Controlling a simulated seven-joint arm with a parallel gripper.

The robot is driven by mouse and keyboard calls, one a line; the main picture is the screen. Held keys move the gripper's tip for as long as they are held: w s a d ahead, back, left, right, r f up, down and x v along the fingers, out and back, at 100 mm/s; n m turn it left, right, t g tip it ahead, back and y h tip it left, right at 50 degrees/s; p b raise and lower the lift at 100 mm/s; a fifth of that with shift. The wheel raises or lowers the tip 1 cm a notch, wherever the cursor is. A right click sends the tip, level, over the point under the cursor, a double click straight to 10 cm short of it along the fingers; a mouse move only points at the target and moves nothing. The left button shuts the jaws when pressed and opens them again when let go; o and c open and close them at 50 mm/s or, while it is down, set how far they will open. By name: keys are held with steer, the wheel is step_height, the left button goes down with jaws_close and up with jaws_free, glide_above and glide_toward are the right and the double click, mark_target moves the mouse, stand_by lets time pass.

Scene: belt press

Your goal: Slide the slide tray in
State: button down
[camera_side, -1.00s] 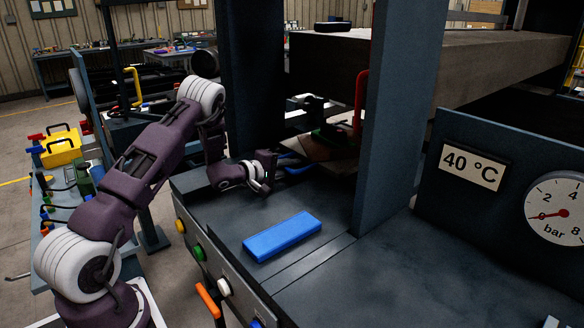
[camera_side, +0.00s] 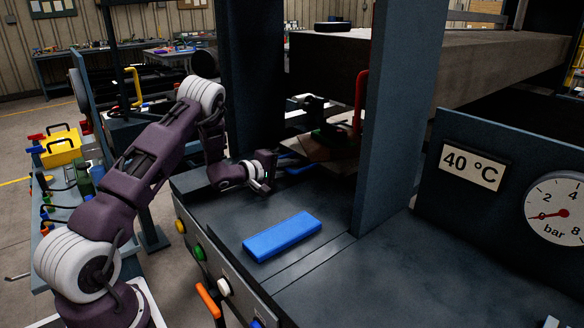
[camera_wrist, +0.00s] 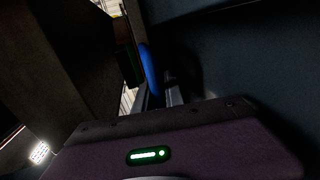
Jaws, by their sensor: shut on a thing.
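The slide tray (camera_side: 312,149) shows as a brownish flat piece between the two upright posts, under the heavy press block. A blue handle (camera_side: 298,169) is at its near end. My gripper (camera_side: 273,172) is at this blue handle, low over the dark bench, and is shut on it. The wrist view shows the blue handle (camera_wrist: 150,70) upright beside a grey finger (camera_wrist: 170,88). The exact contact of the fingers is dark and partly hidden by the gripper body.
A blue block (camera_side: 282,236) lies on the bench in front of the gripper. Dark posts (camera_side: 402,115) stand on both sides of the opening. A red bar (camera_side: 361,100) is near the right post. Coloured buttons (camera_side: 199,252) line the front edge. A gauge (camera_side: 556,210) stands at right.

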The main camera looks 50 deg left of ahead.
mark_target(306, 162)
steer(key=shift+w, duration=0.1)
steer(key=x, duration=0.3)
steer(key=shift+w+r, duration=0.3)
steer(key=shift+w, duration=0.15)
steer(key=c, duration=1.4)
jaws_free()
